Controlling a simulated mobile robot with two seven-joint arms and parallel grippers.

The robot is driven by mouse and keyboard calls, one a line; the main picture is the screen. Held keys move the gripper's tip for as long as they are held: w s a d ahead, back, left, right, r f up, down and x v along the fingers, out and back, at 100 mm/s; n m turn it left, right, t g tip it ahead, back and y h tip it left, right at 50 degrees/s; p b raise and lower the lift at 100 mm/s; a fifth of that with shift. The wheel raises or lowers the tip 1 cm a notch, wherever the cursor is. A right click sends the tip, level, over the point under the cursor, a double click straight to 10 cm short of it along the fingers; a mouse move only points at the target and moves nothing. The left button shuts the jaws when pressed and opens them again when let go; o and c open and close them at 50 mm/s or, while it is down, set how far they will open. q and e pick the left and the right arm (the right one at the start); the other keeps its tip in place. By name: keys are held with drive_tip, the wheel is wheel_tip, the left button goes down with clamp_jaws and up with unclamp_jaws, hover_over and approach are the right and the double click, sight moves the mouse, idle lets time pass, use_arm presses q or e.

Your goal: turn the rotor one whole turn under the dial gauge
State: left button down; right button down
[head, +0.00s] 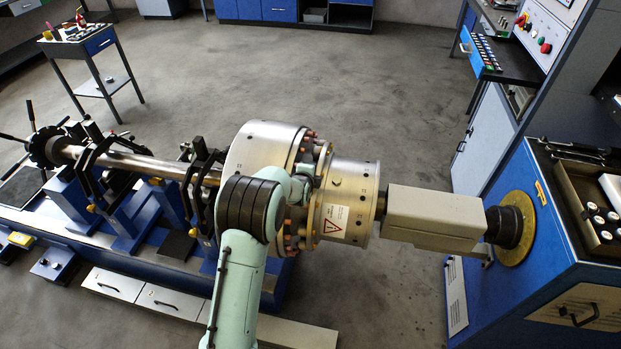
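The rotor (262,146) is a large silver drum with a bolted flange, lying horizontally. Its long shaft (150,165) runs left through black bearing stands to a dark toothed wheel (47,147). Right of the flange is a silver coupling section (345,190) with a red warning label. A pale green arm of mine, taken as the left, rises from the bottom edge and bends at the flange. Its gripper (306,172) is small and close to the flange bolts; I cannot tell whether it touches them. I cannot make out a dial gauge. My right gripper is not in view.
A grey housing (435,217) joins the coupling to a blue drive cabinet (535,262) at right. The blue machine bed (130,255) lies below the shaft. A tool trolley (88,45) stands at back left. The floor behind the rotor is clear.

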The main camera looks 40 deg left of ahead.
use_arm(q)
drive_tip(key=shift+s+f, duration=0.4)
drive_tip(key=shift+f, duration=0.35)
drive_tip(key=c, duration=0.6)
unclamp_jaws()
drive_tip(key=shift+s, duration=0.1)
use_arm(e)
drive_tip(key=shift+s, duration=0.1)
use_arm(q)
drive_tip(key=shift+s+d+r, duration=0.2)
drive_tip(key=shift+s+r, duration=0.05)
drive_tip(key=shift+r, duration=0.1)
drive_tip(key=v, duration=0.5)
drive_tip(key=r+v, duration=0.1)
drive_tip(key=v, duration=0.1)
drive_tip(key=shift+w+d+r, duration=0.1)
drive_tip(key=shift+w+r, duration=0.05)
drive_tip(key=shift+r, duration=0.05)
drive_tip(key=p+v, duration=0.2)
drive_tip(key=v, duration=0.3)
drive_tip(key=shift+r, duration=0.1)
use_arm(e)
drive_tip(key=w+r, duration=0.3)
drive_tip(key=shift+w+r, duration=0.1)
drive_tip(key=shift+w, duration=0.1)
